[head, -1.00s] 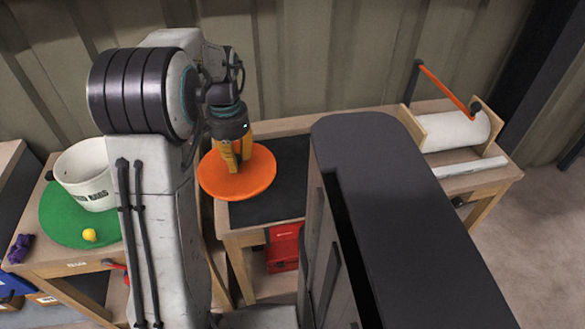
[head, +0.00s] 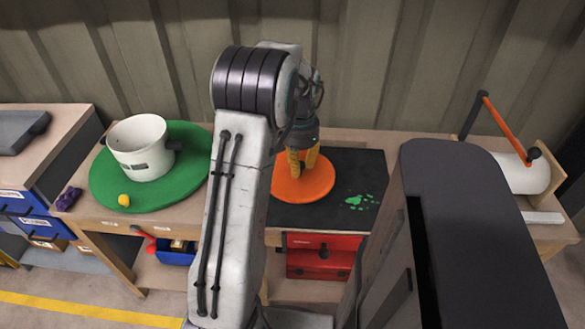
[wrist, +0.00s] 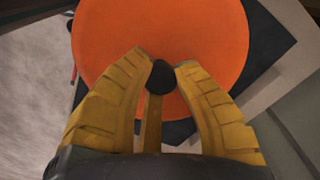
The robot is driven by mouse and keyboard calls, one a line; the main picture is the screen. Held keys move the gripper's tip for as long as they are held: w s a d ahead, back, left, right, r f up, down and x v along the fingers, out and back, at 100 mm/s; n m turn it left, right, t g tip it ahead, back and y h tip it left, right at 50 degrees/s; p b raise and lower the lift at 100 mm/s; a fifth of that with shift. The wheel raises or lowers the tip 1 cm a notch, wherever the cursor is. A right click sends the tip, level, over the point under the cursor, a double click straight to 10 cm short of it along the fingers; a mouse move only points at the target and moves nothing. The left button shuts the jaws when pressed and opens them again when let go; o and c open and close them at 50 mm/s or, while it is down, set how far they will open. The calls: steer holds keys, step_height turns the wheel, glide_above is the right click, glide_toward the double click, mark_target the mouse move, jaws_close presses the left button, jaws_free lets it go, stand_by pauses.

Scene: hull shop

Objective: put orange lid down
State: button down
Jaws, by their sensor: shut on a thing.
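The orange lid (head: 303,188) is a flat round disc with a dark knob (wrist: 161,77) at its middle. In the head view it appears over the black mat (head: 350,212) on the workbench; I cannot tell whether it touches the mat. My gripper (head: 301,168) is above the lid with its yellow fingers pointing down. In the wrist view my gripper (wrist: 162,70) is shut on the knob, and the orange lid (wrist: 165,30) spreads out beyond the fingertips. My arm hides part of the bench left of the lid.
A green disc (head: 105,183) bears a white pot (head: 140,150) and a yellow ball (head: 124,200). A purple item (head: 68,198) lies by its edge. Red toolboxes (head: 320,262) sit below.

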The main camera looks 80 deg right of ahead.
steer(key=w+d+f, duration=0.1)
steer(key=d, duration=0.1)
steer(key=w+d+f, duration=0.1)
steer(key=d+f, duration=0.1)
steer(key=d, duration=0.1)
steer(key=w+d+f, duration=0.1)
steer(key=d, duration=0.1)
steer(key=shift+d+f, duration=0.25)
steer(key=shift+f, duration=2.15)
steer(key=shift+f, duration=0.1)
steer(key=c, duration=1.1)
jaws_free()
step_height(320, 180, up, 12)
steer(key=shift+r+p, duration=0.1)
steer(key=shift+p, duration=0.7)
